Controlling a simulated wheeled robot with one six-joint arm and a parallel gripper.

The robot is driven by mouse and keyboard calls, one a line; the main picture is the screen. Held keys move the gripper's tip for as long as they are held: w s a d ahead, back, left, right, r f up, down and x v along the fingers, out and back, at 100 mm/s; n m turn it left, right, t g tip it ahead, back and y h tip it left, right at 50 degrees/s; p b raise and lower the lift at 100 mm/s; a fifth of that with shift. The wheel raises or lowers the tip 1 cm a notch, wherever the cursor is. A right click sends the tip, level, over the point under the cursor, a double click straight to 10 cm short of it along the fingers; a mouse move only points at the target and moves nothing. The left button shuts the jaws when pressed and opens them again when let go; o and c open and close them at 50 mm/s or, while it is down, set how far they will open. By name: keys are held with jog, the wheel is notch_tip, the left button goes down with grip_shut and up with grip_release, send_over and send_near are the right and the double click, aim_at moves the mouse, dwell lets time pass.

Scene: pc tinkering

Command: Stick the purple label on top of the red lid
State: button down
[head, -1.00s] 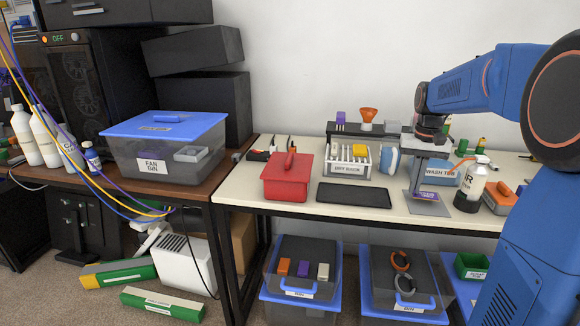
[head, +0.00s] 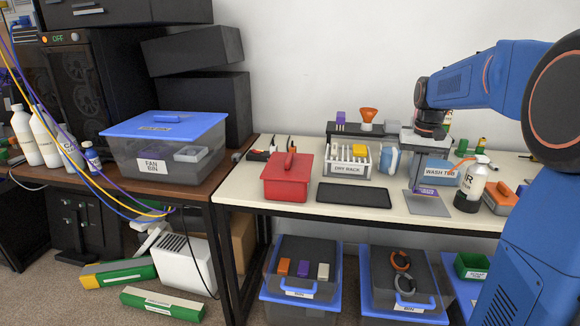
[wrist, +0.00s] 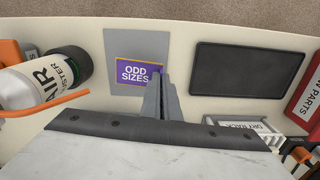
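The purple label (wrist: 137,73), printed "ODD SIZES", is at the tips of my gripper (wrist: 158,76). The fingers are close together and appear shut on the label's right edge in the wrist view. The label also shows in the head view (head: 427,190), a little above the grey sheet (head: 425,205). The sheet fills more of the wrist view's upper middle (wrist: 136,42), behind the label. The red lid (head: 289,168) with its raised handle tops the red box (head: 286,189), left of the black tray on the pale table. My gripper is well to the right of it.
The black tray (head: 353,195) lies between red box and sheet. The dry rack (head: 347,168) stands behind the tray. A spray bottle (head: 471,184) and the wash tub (head: 440,173) are close beside my gripper. A blue-lidded fan bin (head: 165,150) is on the left table.

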jog(key=shift+r, duration=2.5)
